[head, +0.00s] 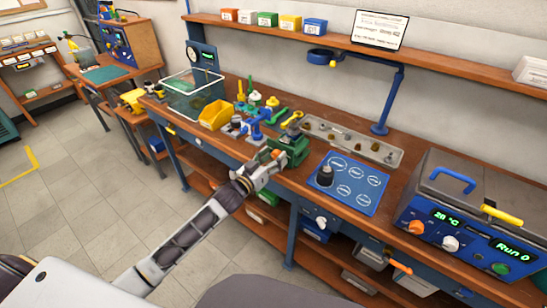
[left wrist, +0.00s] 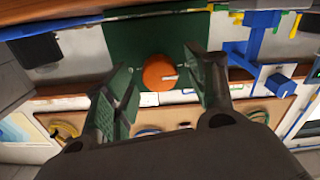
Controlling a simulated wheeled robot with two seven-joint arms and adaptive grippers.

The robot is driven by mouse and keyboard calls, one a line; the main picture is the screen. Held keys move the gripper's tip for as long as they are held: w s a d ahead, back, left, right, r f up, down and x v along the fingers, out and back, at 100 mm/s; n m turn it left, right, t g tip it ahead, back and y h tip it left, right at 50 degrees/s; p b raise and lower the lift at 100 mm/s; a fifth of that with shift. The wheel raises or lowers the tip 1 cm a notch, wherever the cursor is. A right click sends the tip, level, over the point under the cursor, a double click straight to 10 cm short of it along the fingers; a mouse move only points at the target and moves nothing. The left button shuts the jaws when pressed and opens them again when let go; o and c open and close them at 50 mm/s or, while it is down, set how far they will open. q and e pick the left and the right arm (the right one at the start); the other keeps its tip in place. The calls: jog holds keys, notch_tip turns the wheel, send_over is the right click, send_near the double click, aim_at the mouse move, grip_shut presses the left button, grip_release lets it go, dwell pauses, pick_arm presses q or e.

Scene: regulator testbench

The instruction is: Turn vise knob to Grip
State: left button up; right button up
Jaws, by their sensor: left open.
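The green vise (head: 293,148) sits at the front edge of the bench in the head view. Its round orange knob (left wrist: 158,72) faces me in the left wrist view, with a white mark pointing right in that picture. The vise body (left wrist: 150,35) shows dark green behind it. In the head view the knob is mostly hidden by my gripper. My left gripper (head: 267,163) is open, close in front of the vise. In the left wrist view its fingers (left wrist: 166,80) stand either side of the knob, with gaps visible. I cannot read any Grip label.
A yellow bin (head: 215,114) and blue fixtures (head: 257,124) stand left of the vise. A long parts tray (head: 352,142) lies behind it. A blue mat (head: 348,186) with a dark cylinder lies to the right, then a blue bath unit (head: 465,235) with a display.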

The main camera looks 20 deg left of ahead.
pick_arm(q)
jog(key=shift+w, duration=0.15)
jog(key=c, duration=0.9)
jog(key=shift+c, duration=0.6)
